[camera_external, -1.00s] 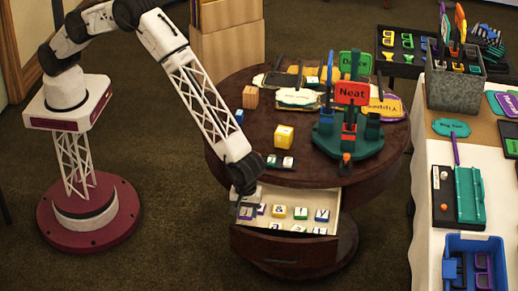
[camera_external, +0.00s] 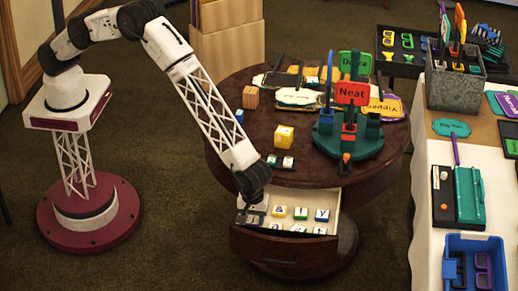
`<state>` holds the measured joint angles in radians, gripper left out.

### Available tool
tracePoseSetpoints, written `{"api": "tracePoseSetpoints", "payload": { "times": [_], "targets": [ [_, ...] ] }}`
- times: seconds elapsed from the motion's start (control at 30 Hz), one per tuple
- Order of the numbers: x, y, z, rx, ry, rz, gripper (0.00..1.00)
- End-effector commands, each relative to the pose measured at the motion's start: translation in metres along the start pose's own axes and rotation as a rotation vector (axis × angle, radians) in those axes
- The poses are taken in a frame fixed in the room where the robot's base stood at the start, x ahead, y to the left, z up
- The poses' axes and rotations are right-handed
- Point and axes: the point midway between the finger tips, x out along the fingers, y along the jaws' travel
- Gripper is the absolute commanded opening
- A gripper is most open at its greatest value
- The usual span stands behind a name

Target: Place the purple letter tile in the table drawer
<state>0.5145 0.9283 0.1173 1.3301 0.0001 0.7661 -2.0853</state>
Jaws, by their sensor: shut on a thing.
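The table drawer (camera_external: 285,249) is pulled open at the front of the round dark table. My gripper (camera_external: 252,213) points down inside the left end of the drawer, close to its floor. It is shut on a small tile, which the fingers and the dark hand mostly hide; I take it to be the purple letter tile, but its colour and letter are hard to make out. Whether it touches the drawer floor cannot be told. Beside it to the right lie a yellow tile (camera_external: 280,212), a green tile (camera_external: 301,213) and a blue tile (camera_external: 322,215).
More light tiles (camera_external: 298,229) lie near the drawer front. On the table above are a yellow block (camera_external: 284,137), a small rack of tiles (camera_external: 280,162) and a green stand with a red "Neat" sign (camera_external: 351,93). A white-covered table (camera_external: 425,190) stands at the right.

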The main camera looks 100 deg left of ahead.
Motion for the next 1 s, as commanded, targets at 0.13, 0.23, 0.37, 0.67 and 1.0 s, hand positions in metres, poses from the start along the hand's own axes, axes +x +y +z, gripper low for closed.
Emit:
{"api": "tracePoseSetpoints", "payload": {
  "times": [0.13,0.23,0.37,0.67,1.0],
  "targets": [
    [0.015,0.0,0.0,0.0,0.0,0.0,0.27],
    [0.018,0.0,0.0,0.0,-0.001,0.001,0.27],
    [0.02,0.0,0.0,0.0,-0.001,0.001,0.27],
    [0.022,0.0,0.0,0.0,0.0,0.001,0.27],
    [0.023,0.0,0.0,0.0,0.0,0.001,0.6]
  ]
}}
